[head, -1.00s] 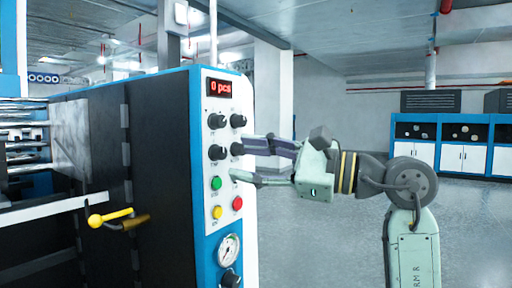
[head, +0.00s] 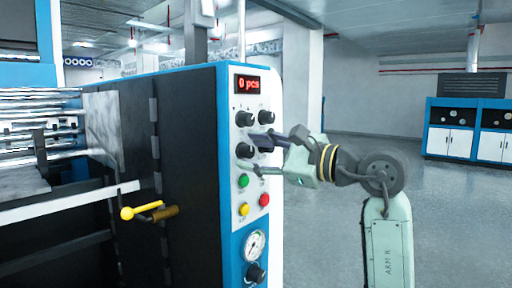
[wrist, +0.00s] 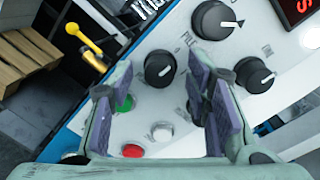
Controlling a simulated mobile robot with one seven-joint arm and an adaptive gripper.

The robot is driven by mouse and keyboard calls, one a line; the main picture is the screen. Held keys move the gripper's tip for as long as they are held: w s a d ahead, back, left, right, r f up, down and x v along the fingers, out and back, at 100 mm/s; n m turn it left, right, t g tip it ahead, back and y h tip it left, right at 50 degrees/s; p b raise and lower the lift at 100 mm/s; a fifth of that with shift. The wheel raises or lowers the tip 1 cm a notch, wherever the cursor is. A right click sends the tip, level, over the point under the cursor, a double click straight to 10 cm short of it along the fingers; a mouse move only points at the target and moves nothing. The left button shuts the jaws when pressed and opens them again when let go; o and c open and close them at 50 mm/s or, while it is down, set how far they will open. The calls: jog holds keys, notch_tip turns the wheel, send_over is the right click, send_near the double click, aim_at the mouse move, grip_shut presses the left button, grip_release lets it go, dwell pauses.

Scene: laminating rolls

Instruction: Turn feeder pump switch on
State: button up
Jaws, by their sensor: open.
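The control panel (head: 232,220) on the machine's front end bears several black knobs, coloured buttons and a red display reading "0 pcs". The upper-left knob (head: 245,118), upper-right knob (head: 266,117) and second-row left knob (head: 245,150) show clearly. I cannot read which one is the feeder pump switch. My gripper (head: 258,156) is open and empty before the panel, its fingers overlapping the second-row right knob in the head view. In the wrist view, a black knob (wrist: 160,68) shows between the open fingers, and another knob (wrist: 254,75) lies right of them. Contact cannot be told.
A green button (head: 243,181), red button (head: 264,199) and yellow button (head: 243,210) sit lower on the panel, above a gauge (head: 256,245). A yellow-knobbed handle (head: 127,213) sticks out at the left. Open floor (head: 340,190) lies to the right.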

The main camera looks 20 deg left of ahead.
jog(key=shift+c, duration=0.6)
grip_shut()
